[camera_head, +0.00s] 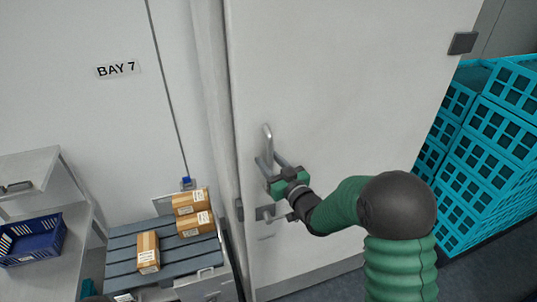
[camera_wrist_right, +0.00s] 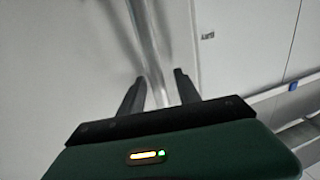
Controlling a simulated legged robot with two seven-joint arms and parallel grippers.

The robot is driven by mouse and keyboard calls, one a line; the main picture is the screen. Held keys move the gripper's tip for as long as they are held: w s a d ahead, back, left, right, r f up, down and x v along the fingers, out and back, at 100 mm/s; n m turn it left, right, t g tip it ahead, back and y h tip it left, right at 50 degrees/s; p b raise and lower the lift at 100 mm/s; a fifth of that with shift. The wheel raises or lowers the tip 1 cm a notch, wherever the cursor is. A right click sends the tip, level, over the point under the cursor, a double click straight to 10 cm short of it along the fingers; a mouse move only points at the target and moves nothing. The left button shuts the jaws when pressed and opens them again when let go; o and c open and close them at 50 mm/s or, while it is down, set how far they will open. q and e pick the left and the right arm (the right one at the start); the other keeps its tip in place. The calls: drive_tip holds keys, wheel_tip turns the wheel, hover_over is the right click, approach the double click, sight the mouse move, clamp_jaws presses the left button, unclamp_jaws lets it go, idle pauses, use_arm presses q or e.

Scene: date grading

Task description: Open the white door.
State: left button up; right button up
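The white door (camera_head: 340,90) fills the middle of the head view. Its upright metal bar handle (camera_head: 267,138) is near the door's left edge; it also shows in the right wrist view (camera_wrist_right: 147,45). My right gripper (camera_head: 270,163) is at the handle, its two fingers apart on either side of the bar. In the right wrist view the bar runs between the fingertips (camera_wrist_right: 160,80), with a gap visible on both sides. A metal latch plate (camera_head: 267,212) sits below the gripper, partly hidden by my wrist. I cannot tell whether the door is ajar. My left gripper is not visible.
Stacked turquoise crates (camera_head: 490,150) stand right of the door. At lower left, a grey slatted surface (camera_head: 120,255) carries cardboard boxes (camera_head: 148,250). A dark blue basket (camera_head: 35,240) sits on a shelf farther left.

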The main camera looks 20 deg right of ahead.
drive_tip(key=shift+w, duration=0.15)
drive_tip(key=shift+d, duration=0.1)
drive_tip(key=shift+d, duration=0.1)
drive_tip(key=c, duration=0.8)
clamp_jaws()
drive_tip(key=shift+r, duration=0.1)
